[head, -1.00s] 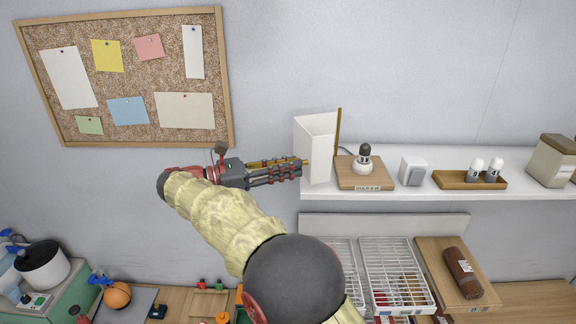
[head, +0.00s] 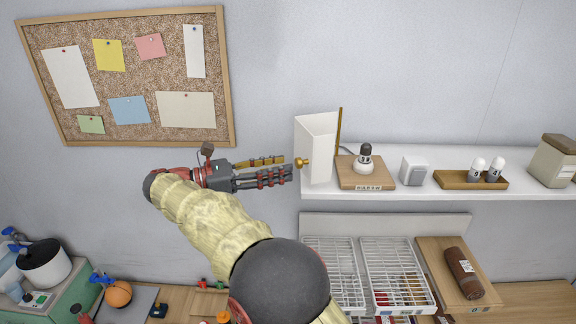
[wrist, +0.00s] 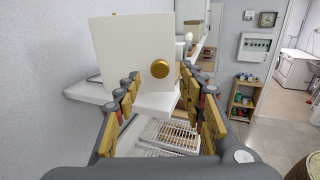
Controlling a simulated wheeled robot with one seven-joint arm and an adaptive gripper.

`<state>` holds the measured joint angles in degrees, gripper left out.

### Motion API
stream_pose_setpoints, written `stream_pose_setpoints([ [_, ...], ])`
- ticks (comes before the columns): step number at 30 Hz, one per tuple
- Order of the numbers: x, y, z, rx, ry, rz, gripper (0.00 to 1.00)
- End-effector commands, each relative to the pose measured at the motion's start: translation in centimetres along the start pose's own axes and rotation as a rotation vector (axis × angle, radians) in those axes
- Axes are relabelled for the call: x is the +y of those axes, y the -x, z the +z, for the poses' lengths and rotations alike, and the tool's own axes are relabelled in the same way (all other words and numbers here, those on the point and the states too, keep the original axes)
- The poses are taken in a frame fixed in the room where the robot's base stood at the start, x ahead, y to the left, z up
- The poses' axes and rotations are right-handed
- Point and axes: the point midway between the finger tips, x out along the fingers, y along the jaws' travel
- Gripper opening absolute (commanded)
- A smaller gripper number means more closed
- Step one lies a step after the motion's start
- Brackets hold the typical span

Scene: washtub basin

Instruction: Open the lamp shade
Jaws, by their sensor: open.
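The white lamp shade (head: 318,150) stands at the left end of the wall shelf, with a panel angled out and a brown upright edge on its right. A round gold knob (head: 302,163) sticks out from its left face; the knob also shows in the wrist view (wrist: 160,69). My gripper (head: 287,167) is left of the knob, fingers pointing right at it, open and empty, with a small gap between. In the wrist view my gripper (wrist: 160,85) has its fingers spread below and either side of the knob. The lamp base with a dark bulb (head: 364,160) stands right of the shade.
The white shelf (head: 420,190) also holds a wooden board, a small white block (head: 413,171) and a tray of bulbs (head: 470,180). White wire racks (head: 395,275) are below. A cork board (head: 125,80) hangs on the wall at left.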

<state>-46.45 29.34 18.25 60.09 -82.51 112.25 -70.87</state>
Motion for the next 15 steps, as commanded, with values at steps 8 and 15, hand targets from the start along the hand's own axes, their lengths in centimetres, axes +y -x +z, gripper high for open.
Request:
stream_pose_setpoints([
  [8, 0.1, 3.4, -0.1, 0.000, 0.001, 0.001, 0.40],
  [15, 0.0, 4.2, -0.1, 0.000, 0.001, 0.001, 0.40],
])
